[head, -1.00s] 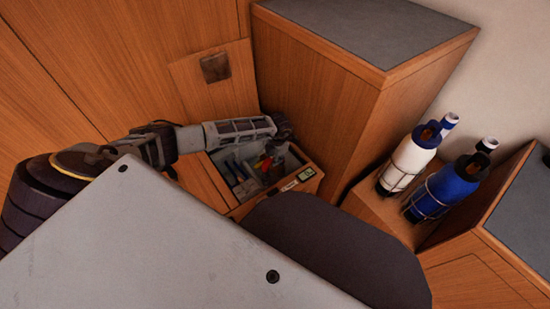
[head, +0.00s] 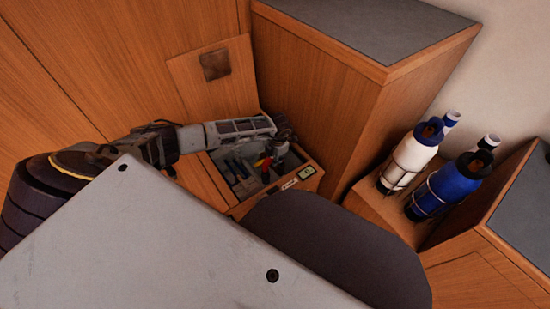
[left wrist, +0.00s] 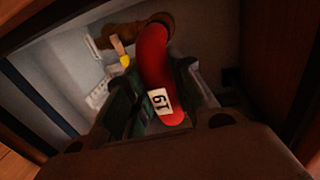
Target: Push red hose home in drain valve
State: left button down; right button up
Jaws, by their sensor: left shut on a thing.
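The red hose (left wrist: 152,62) curves down the middle of the left wrist view and carries a white number tag (left wrist: 159,101). My left gripper (left wrist: 168,98) is shut on the hose, with a finger on each side of it near the tag. The hose's upper end meets a brown, brass-like fitting (left wrist: 130,32), which looks like the drain valve. How deep the hose sits in it cannot be told. In the head view my left gripper (head: 282,142) reaches into the open locker, and a bit of red hose (head: 262,161) shows below it. My right gripper is out of view.
The locker (head: 233,211) has wooden rims and a small display (head: 306,172) on its front edge. Its raised lid (head: 215,66) stands behind. A tall cabinet (head: 320,88) is close on the right. White (head: 409,160) and blue (head: 446,187) bottles stand farther right. A yellow-tipped part (left wrist: 124,60) is beside the hose.

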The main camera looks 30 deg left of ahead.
pick_arm(q)
jog(key=shift+f+b, duration=0.3)
jog(key=shift+f, duration=0.15)
jog(key=shift+f+b, duration=0.5)
jog(key=shift+f, duration=0.2)
dwell(0.4)
jog(key=c, duration=1.1)
grip_release()
jog(key=shift+c, duration=0.2)
jog(key=o, duration=0.4)
